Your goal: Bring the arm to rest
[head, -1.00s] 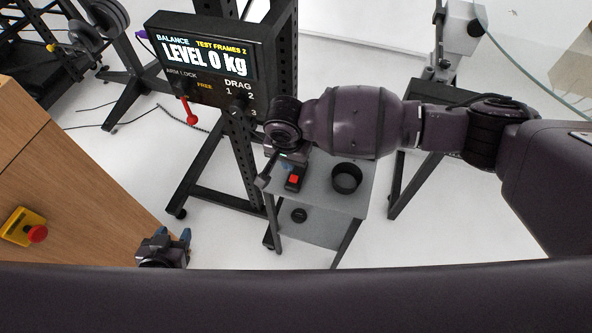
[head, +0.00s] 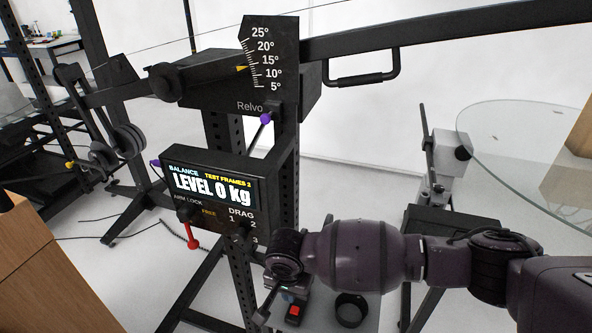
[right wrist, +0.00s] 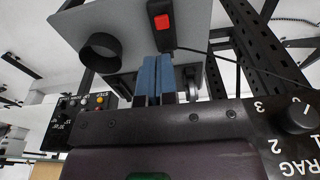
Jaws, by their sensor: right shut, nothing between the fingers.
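The balance arm is a long black beam (head: 450,30) with a handle (head: 362,79), rising to the right in the head view. A yellow pointer (head: 242,69) sits between 10° and 15° on the angle scale (head: 268,55). The panel screen (head: 216,188) reads "LEVEL 0 kg". Below it, a red lever (head: 193,240) hangs down near the words "ARM LOCK" and "FREE". My right gripper (head: 264,314) is low beside the stand, below the panel and apart from the beam. Its blue fingertips (right wrist: 158,60) are shut and empty in the right wrist view. My left gripper is not in view.
A small table with a red-button box (head: 293,312) and a black cup (head: 351,310) stands below my right arm. Weight discs (head: 118,142) hang at left. A wooden cabinet (head: 45,270) is at lower left, a glass table (head: 520,115) at right.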

